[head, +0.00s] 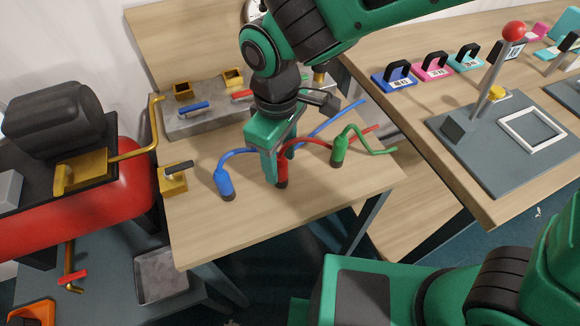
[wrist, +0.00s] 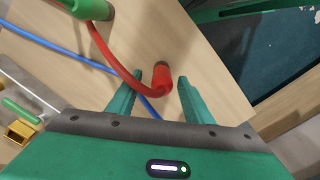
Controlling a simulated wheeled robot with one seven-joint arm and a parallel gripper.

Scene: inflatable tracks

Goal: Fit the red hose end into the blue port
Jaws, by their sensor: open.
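The red hose end (head: 282,173) stands on the wooden bench, with its red hose curving away to the right. In the wrist view the red hose end (wrist: 162,82) lies between my fingertips, nearer the right one; contact cannot be told. My gripper (head: 275,165) is open and points down at the hose end; its fingers (wrist: 160,84) are apart in the wrist view. A grey block (head: 210,121) at the back of the bench has yellow fittings, a blue lever (head: 194,108) and a red lever (head: 241,95). I cannot make out the blue port's opening.
A blue hose end (head: 224,184) stands left of my gripper and a green one (head: 338,152) right of it. The blue hose passes behind my gripper. A red tank (head: 60,222) with yellow piping is at left. The front of the bench is clear.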

